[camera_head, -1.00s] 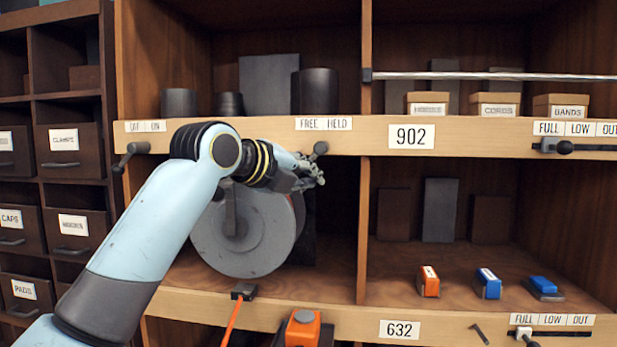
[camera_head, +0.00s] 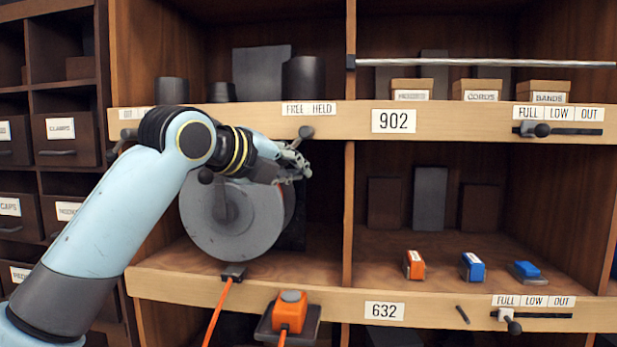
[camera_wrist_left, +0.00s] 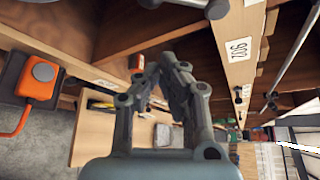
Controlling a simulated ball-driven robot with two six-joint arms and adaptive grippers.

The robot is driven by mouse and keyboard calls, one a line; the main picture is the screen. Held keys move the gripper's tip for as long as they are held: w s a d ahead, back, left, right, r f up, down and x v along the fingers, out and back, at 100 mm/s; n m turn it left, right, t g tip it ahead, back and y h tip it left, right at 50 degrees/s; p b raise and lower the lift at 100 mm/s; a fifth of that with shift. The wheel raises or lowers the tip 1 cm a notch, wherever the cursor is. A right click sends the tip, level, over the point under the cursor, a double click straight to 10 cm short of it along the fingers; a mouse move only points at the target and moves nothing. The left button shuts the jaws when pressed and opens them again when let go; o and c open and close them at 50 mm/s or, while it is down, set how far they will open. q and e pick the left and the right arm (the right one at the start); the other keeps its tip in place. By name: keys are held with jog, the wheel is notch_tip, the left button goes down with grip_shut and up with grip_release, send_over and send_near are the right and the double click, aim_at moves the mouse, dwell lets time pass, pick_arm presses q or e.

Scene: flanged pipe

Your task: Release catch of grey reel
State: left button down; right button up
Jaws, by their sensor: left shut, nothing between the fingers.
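The grey reel (camera_head: 232,218) stands in the lower left bay, partly hidden by my left arm. Above its right side, on the shelf edge under the "FREE HELD" label (camera_head: 308,108), is a dark catch lever with a round knob (camera_head: 306,132). The knob sits toward the "HELD" side. My left gripper (camera_head: 300,168) is shut and empty, just below the knob and apart from it. In the left wrist view the closed fingers (camera_wrist_left: 172,70) point forward, and a grey knob (camera_wrist_left: 215,8) shows at the top edge. My right gripper is not in view.
An orange box with a grey button (camera_head: 291,312) stands below the reel bay. An orange strap (camera_head: 222,300) hangs from the lower shelf edge. The "902" board (camera_head: 430,122) runs above the bays. The right bay holds small orange and blue blocks (camera_head: 472,266).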

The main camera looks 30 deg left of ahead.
pick_arm(q)
jog(key=v, duration=0.5)
jog(key=shift+s+r+b, duration=0.1)
jog(key=shift+r+b, duration=0.1)
jog(key=shift+b, duration=0.15)
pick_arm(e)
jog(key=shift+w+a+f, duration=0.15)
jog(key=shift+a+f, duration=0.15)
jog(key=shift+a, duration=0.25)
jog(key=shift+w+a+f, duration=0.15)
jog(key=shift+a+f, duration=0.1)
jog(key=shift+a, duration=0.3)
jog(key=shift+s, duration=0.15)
